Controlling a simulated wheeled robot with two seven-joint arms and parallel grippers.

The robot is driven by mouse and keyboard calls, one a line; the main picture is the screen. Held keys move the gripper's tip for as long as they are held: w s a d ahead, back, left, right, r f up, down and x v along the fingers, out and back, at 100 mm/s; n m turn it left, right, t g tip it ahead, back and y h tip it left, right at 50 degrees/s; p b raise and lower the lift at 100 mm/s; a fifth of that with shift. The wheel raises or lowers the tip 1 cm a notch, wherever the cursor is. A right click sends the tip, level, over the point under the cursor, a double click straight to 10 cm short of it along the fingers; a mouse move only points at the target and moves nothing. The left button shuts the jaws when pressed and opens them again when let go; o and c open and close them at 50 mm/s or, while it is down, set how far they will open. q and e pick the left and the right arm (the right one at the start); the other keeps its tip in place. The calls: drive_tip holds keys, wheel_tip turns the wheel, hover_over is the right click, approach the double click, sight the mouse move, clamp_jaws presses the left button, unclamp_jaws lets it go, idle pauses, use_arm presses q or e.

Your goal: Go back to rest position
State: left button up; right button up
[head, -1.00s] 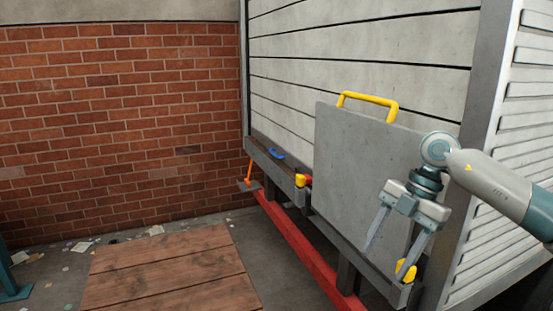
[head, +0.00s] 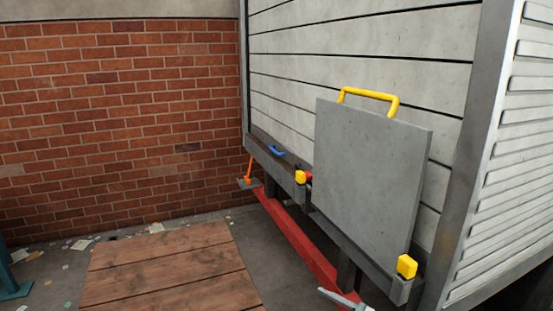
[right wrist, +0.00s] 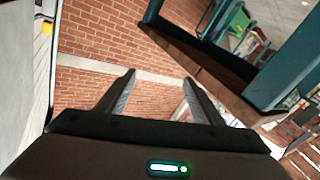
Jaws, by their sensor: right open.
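My right gripper (right wrist: 158,97) shows in the right wrist view with its two fingers spread apart and nothing between them. Behind the fingers is the brick wall. In the head view only a small grey piece, likely a fingertip of mine, shows at the bottom edge, below the grey panel. The grey panel (head: 368,180) with a yellow handle (head: 368,96) stands upright in a dark rail against the pale slatted wall. My left gripper is in neither view.
Yellow blocks (head: 406,267) sit on the rail beside the panel. A red beam (head: 300,240) runs low along the wall. A wooden platform (head: 165,265) lies on the littered floor. The brick wall (head: 120,120) closes the left side. A teal frame (right wrist: 290,65) shows in the right wrist view.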

drive_tip(key=s+d+f+m+h, duration=0.3)
drive_tip(key=s+f, duration=0.1)
drive_tip(key=f, duration=0.6)
drive_tip(key=s+d+f+m+t+h, duration=0.1)
drive_tip(key=s+d+f+m+h, duration=0.2)
drive_tip(key=f, duration=0.6)
drive_tip(key=s+d+f+m+h, duration=0.25)
drive_tip(key=s+f, duration=0.35)
drive_tip(key=f, duration=0.4)
drive_tip(key=s+d+f+g+h, duration=0.2)
drive_tip(key=s+d+f+h, duration=0.1)
drive_tip(key=s+f, duration=0.8)
drive_tip(key=s+f+m+g+h, duration=0.1)
drive_tip(key=s+f+g, duration=0.2)
drive_tip(key=s, duration=1.1)
drive_tip(key=s+d+f+m+g+h, duration=0.1)
drive_tip(key=s+f+g, duration=0.2)
drive_tip(key=s+f, duration=0.4)
drive_tip(key=s+f+m+g+h, duration=0.1)
drive_tip(key=s+f+g, duration=0.2)
drive_tip(key=s, duration=1.9)
wheel_tip(320, 180, down, 2)
drive_tip(key=shift+d+f+b, duration=0.1)
drive_tip(key=shift+d+b, duration=0.15)
drive_tip(key=shift+b, duration=0.15)
drive_tip(key=shift+s, duration=0.1)
wheel_tip(320, 180, down, 5)
drive_tip(key=b, duration=0.5)
